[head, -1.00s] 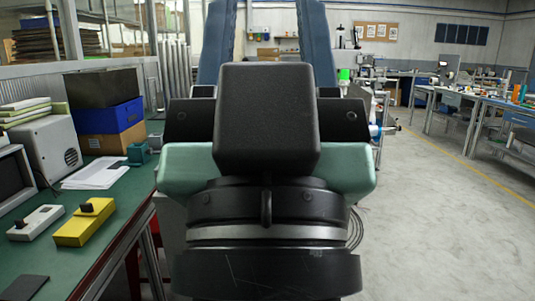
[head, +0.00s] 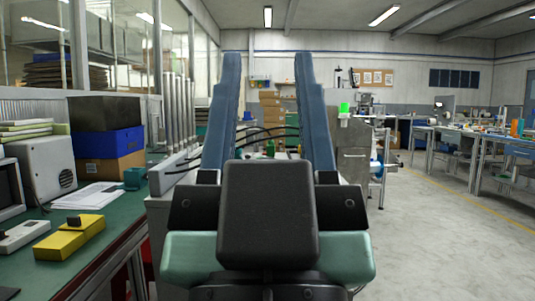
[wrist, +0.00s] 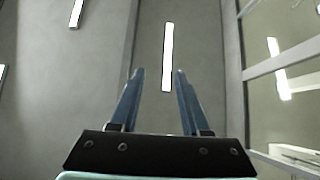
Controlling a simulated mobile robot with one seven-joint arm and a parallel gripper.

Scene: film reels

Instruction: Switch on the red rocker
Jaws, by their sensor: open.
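I cannot make out a red rocker in either view. A yellow box (head: 68,238) with a dark knob lies on the green bench at the left. A white box (head: 20,236) with a dark knob lies beside it, cut by the picture's left edge. My gripper (head: 267,58) points upward in the middle of the head view, its two blue fingers wide apart with nothing between them. In the wrist view my gripper (wrist: 159,73) is also open and empty against the ceiling. My arm hides part of what stands behind it.
The green bench (head: 105,235) also carries a grey speaker-like box (head: 42,168), papers (head: 90,195), a blue bin (head: 108,143) on a cardboard box and a small teal device (head: 135,178). A machine with a green lamp (head: 344,110) stands behind. The floor (head: 430,235) at right is clear.

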